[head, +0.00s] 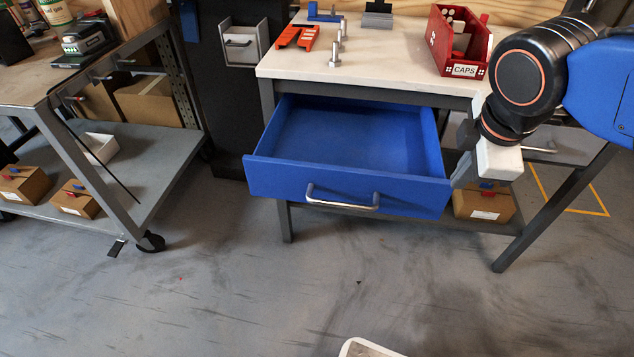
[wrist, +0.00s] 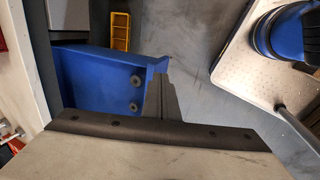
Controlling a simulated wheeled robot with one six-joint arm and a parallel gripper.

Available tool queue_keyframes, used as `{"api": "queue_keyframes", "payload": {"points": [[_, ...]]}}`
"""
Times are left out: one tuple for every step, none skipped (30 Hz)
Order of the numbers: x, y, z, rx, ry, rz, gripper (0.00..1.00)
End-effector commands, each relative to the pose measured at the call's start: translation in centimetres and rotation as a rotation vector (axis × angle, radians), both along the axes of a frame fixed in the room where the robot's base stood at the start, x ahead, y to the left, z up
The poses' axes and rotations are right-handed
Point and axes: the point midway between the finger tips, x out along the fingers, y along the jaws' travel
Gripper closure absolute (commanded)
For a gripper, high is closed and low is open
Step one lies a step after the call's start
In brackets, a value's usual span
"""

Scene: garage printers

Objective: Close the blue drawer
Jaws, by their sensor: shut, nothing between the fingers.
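The blue drawer (head: 345,185) is pulled well out from under the white-topped workbench and looks empty. Its silver bar handle (head: 343,203) is on the front panel, facing the floor area in front. My gripper (head: 463,170) is shut and empty at the right end of the drawer's front panel, partly hidden by my wrist. In the wrist view, the shut dark fingers (wrist: 160,98) are right beside the end of the blue drawer (wrist: 85,75). I cannot tell whether they touch it.
The workbench top (head: 385,62) holds a red caps bin (head: 462,40), orange brackets (head: 297,37) and several metal bolts. A cardboard box (head: 485,203) sits on the shelf below. A wheeled cart (head: 150,180) stands left. The floor in front of the drawer is clear.

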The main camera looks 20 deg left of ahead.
Motion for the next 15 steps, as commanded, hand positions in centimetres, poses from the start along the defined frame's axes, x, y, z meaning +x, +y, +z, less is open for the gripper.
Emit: {"api": "queue_keyframes", "payload": {"points": [[-0.1,1.8,0.1,-0.026,-0.003,0.082,1.00],[-0.3,2.7,0.2,-0.041,-0.005,0.129,1.00],[-0.4,3.9,0.3,-0.061,-0.008,0.192,1.00],[-0.6,4.8,0.4,-0.076,-0.012,0.239,1.00],[-0.8,5.7,0.4,-0.092,-0.014,0.285,1.00],[-1.0,6.9,0.5,-0.112,-0.018,0.349,1.00],[-1.3,7.9,0.6,-0.127,-0.022,0.395,1.00],[-1.6,8.8,0.6,-0.143,-0.025,0.443,1.00],[-2.0,10.1,0.6,-0.162,-0.030,0.505,1.00],[-2.3,11.0,0.7,-0.177,-0.034,0.552,1.00],[-2.6,12.0,0.7,-0.194,-0.038,0.599,1.00],[-3.1,13.2,0.7,-0.213,-0.044,0.662,1.00],[-3.5,14.2,0.8,-0.229,-0.048,0.708,1.00],[-4.0,15.2,0.8,-0.244,-0.053,0.756,1.00],[-4.6,16.4,0.8,-0.265,-0.059,0.818,1.00]]}}
